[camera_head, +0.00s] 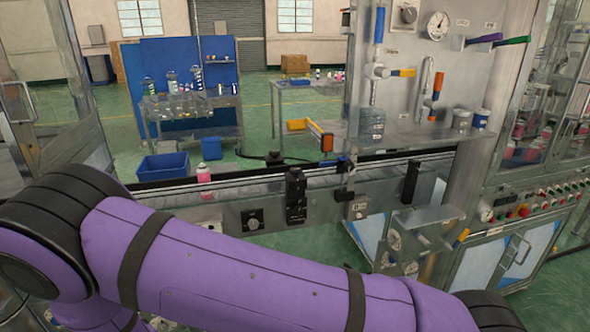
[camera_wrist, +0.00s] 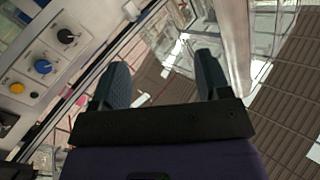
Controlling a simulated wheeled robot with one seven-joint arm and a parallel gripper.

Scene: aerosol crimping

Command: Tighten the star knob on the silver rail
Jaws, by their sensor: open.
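A silver rail (camera_head: 385,167) runs along the conveyor in the head view. Black clamp-like fittings (camera_head: 296,196) sit on its front side, and a dark blue-black piece (camera_head: 344,164) stands to their right. I cannot tell which of these, if any, is the star knob; the fittings are too small to make out. My gripper (camera_wrist: 162,78) shows in the wrist view with its two dark fingers wide apart and nothing between them. It is out of sight in the head view, where only my purple arm crosses the front. No star knob is clear in the wrist view.
A pink-and-white can (camera_head: 204,182) stands on the conveyor at left. A gauge panel (camera_head: 415,70) rises behind the right end, beside a cabinet with buttons (camera_head: 525,211).

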